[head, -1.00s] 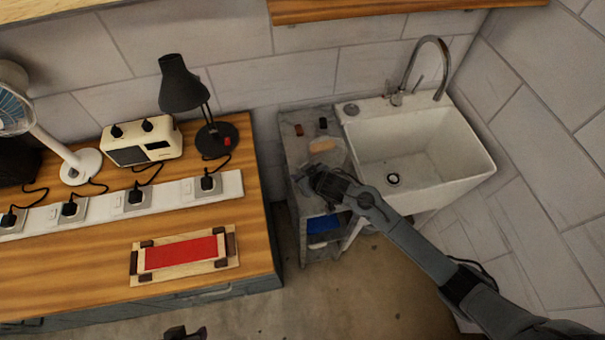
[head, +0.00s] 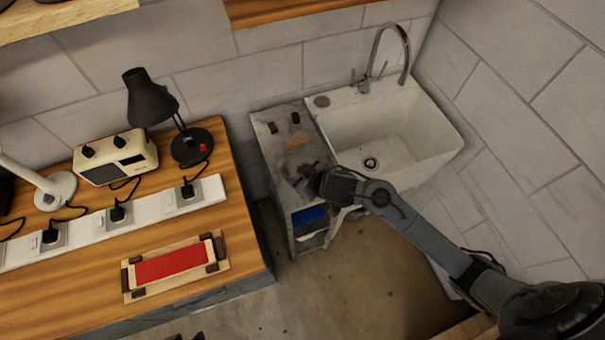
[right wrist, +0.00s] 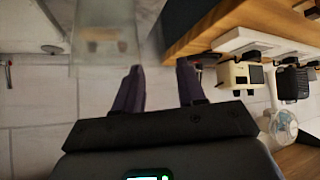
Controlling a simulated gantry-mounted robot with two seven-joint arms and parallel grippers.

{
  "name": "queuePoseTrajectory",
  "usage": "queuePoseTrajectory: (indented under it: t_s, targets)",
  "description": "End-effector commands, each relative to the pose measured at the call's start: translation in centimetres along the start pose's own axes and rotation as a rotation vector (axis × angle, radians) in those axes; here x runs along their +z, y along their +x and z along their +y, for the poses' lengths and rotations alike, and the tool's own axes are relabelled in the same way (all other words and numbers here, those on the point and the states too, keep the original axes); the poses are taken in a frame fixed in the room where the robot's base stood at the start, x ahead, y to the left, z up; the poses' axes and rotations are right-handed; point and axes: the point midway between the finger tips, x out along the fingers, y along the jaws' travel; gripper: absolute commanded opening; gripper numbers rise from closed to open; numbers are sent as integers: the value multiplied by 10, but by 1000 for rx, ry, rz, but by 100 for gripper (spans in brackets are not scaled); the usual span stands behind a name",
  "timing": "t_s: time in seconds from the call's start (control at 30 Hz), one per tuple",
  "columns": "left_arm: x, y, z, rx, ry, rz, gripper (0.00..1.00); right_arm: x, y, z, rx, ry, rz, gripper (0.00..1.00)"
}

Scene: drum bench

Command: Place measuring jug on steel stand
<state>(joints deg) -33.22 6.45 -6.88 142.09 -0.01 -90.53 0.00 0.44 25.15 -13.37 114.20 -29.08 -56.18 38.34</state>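A grey stand (head: 268,150) with lower shelves stands between the wooden bench and the sink; I take it as the steel stand. My right gripper (head: 300,184) is over the front part of its top. In the right wrist view my right gripper (right wrist: 158,85) has its two fingers well apart, with only tiled wall showing between them. A pale, see-through patch (right wrist: 105,35) lies beyond the left finger; I cannot tell whether it is the measuring jug or the stand top. I cannot make out the jug clearly in the head view.
A white sink (head: 440,140) with a tall tap (head: 405,50) adjoins the stand. A tan piece (head: 298,142) lies on the stand top and a blue item (head: 308,216) sits below. The bench holds a lamp (head: 150,103), radio (head: 115,158), power strip and red-panelled board (head: 172,263).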

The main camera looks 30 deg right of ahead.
Motion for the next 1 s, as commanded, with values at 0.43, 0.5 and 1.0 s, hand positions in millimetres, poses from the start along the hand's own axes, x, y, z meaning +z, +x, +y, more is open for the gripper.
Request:
queuePoseTrajectory:
  t_s: [0.43, 0.5, 1.0]
  targets:
    - [-1, -2, -1, -2, 3, 0, 43, 62, -55, -27, 59, 33, -145, 40]
    - [0, -2, -1, -4, 5, -1, 43, 85, -76, -33, 72, 52, -216, 40]
    - [0, -2, -3, -9, 11, -2, 43, 165, -162, -52, 37, 133, -508, 40]
